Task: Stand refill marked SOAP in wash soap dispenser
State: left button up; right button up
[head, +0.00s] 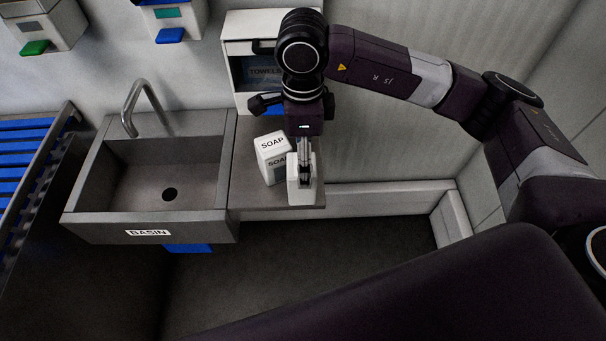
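A white refill (270,144) marked SOAP stands on the counter to the right of the basin, with the word on its top and its front. My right gripper (304,178) points down just to the right of it. A second white block (293,194) is at the fingertips, partly hidden by them; I cannot tell whether they grip it. Two white wall dispensers are cut off by the top edge: one with a green lever (34,47), one with a blue lever (171,35). I cannot read which is for soap. My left gripper is not in view.
A steel basin (210,214) with a tap (138,108) is left of the counter (250,200). A white TOWELS unit (238,47) stands open behind my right gripper. A blue slatted rack (22,146) is at the far left. The floor in front is clear.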

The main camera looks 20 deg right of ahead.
aim_at(296, 197)
notch_tip(296, 197, down, 5)
jog(key=shift+a+r+p, duration=0.15)
jog(key=shift+r+p, duration=0.05)
jog(key=shift+p, duration=1)
jog(key=shift+f, duration=0.4)
jog(key=c, duration=1.8)
jog(key=shift+w+r, duration=0.15)
jog(key=shift+c, duration=0.8)
